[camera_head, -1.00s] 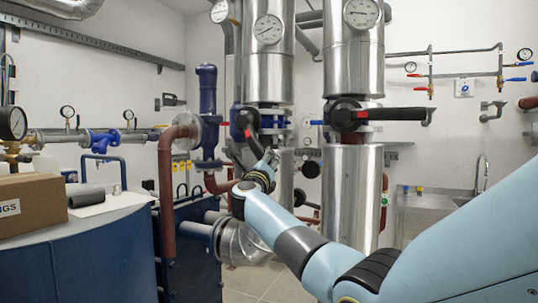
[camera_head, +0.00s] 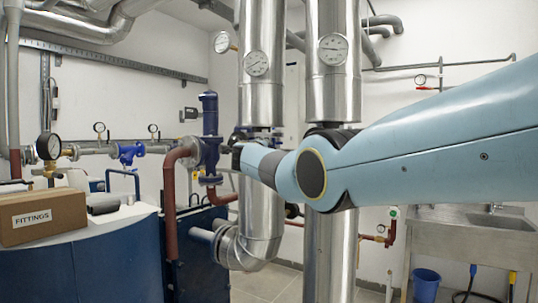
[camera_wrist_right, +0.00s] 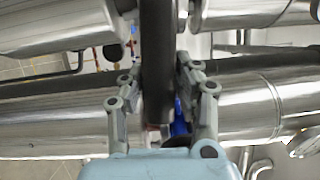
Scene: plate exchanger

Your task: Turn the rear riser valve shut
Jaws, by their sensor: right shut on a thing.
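The rear riser (camera_head: 262,95) is the left, farther steel pipe with a dial gauge. Its valve is mostly hidden behind my right arm in the head view. In the right wrist view, a dark valve lever (camera_wrist_right: 157,50) runs between the two fingers of my right gripper (camera_wrist_right: 158,78). The fingers are closed in on the lever from both sides. In the head view my right arm crosses from the right to the rear riser, and the gripper itself is hidden there. A bit of blue shows beside the lever in the wrist view. My left gripper is not in view.
The front riser (camera_head: 333,85) stands close on the right, with my arm across it. A blue valve body (camera_head: 210,135) and brown pipe (camera_head: 169,200) stand to the left. A fittings box (camera_head: 42,215) lies on the blue tank (camera_head: 95,262). A sink (camera_head: 475,230) is at the right.

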